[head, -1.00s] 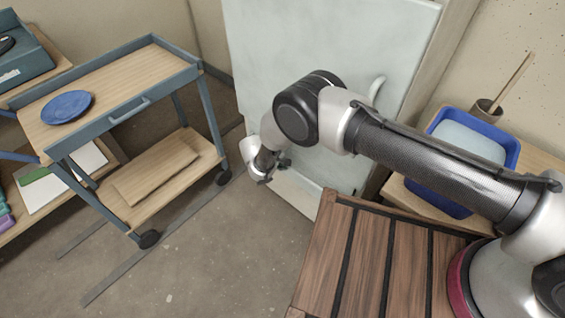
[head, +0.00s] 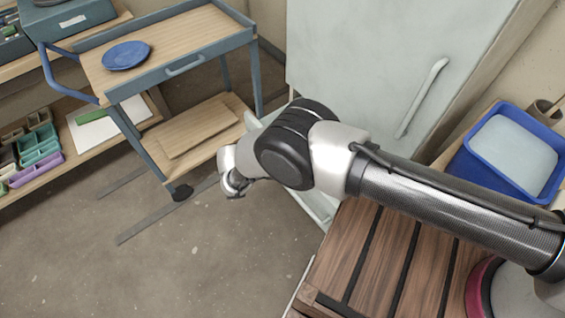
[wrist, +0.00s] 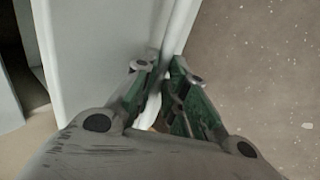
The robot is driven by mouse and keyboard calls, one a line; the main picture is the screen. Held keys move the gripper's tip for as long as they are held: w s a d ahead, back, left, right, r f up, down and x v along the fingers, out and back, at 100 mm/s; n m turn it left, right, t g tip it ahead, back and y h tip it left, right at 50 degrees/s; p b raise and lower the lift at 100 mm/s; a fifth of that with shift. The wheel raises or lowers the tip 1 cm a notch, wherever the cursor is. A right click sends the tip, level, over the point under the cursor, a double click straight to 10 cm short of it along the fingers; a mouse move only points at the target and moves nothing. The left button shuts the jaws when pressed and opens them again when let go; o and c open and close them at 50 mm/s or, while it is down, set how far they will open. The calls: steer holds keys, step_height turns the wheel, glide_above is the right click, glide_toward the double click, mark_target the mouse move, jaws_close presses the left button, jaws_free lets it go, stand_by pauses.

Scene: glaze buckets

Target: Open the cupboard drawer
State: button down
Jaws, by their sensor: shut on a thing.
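The pale blue cupboard (head: 380,55) stands at the back, its upper door shut, with a long upright handle (head: 421,97). Its low drawer (head: 318,205) is out from the body; my arm covers most of it in the head view. My gripper (head: 234,184) is low at the drawer's front. In the wrist view my gripper (wrist: 160,72) is shut on the drawer handle (wrist: 178,30), a pale bar along the drawer's pale front (wrist: 95,50). The fingers hide the gripped part.
A blue-framed cart (head: 185,65) with a blue plate (head: 126,55) stands left of the drawer. A slatted wooden table (head: 385,255) is at front right, near the drawer's side. A blue tub (head: 480,185) is at right. The floor (head: 215,260) in front is clear.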

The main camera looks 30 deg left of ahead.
steer(key=shift+s+a, duration=0.3)
steer(key=shift+s, duration=0.4)
steer(key=shift+s+a, duration=0.25)
steer(key=shift+s, duration=0.45)
steer(key=c, duration=1.5)
jaws_free()
steer(key=shift+o, duration=0.2)
steer(key=v, duration=1.2)
steer(key=shift+w, duration=0.1)
